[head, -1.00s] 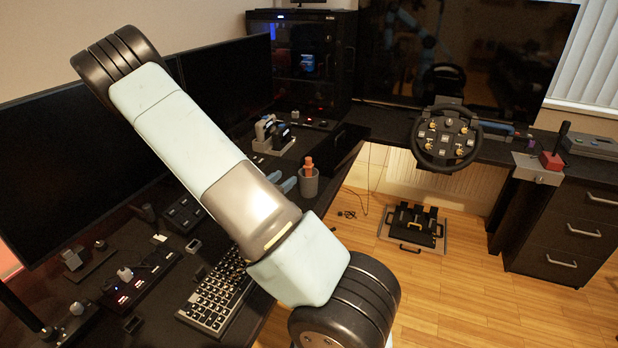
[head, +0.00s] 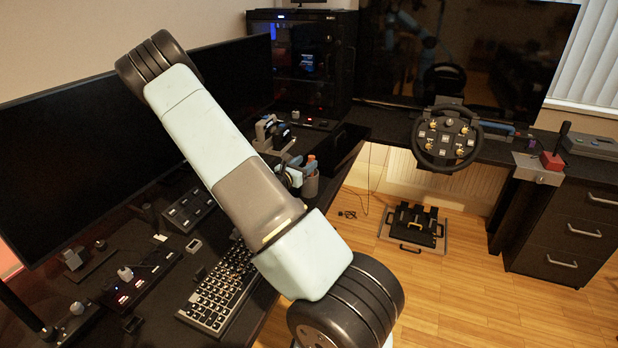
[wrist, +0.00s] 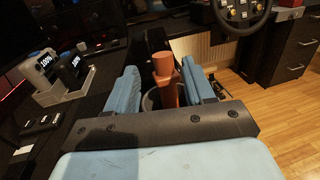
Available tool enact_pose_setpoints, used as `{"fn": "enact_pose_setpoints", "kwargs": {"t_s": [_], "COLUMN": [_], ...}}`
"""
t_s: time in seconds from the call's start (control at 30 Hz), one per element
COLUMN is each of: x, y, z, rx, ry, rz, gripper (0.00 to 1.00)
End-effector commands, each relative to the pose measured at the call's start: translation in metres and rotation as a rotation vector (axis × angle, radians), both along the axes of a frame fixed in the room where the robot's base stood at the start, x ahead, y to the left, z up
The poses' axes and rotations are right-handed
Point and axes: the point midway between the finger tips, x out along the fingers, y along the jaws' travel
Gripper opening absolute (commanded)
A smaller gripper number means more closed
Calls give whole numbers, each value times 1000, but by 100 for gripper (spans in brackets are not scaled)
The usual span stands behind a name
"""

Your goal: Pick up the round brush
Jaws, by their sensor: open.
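An orange-brown handle, apparently the round brush (head: 311,158), sticks up out of a grey cup (head: 311,186) on the dark desk. In the wrist view the brush (wrist: 164,68) shows as an upright brown-orange shape between the blue fingers, with a second orange-brown piece close to its right. The cup (wrist: 151,101) is partly hidden behind the gripper. My gripper (wrist: 164,82) is open, one finger on each side of the brush, with gaps visible. In the head view my gripper (head: 298,172) is beside the cup, partly hidden by my arm.
Monitors (head: 90,165) line the left. A steering wheel (head: 447,138) is at the right. Open floor lies to the right of the desk edge.

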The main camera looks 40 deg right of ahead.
Motion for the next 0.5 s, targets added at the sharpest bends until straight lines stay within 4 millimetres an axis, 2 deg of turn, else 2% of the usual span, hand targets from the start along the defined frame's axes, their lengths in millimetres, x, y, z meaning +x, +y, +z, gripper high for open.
{"fn": "enact_pose_setpoints", "kwargs": {"t_s": [0.17, 0.4, 0.5], "x": [7, 8, 8], "y": [-21, -23, -23], "z": [1, 1, 1], "rx": [-2, -1, -1], "ry": [-2, -1, -1], "rz": [-1, 0, 0], "gripper": [53, 53, 44]}}
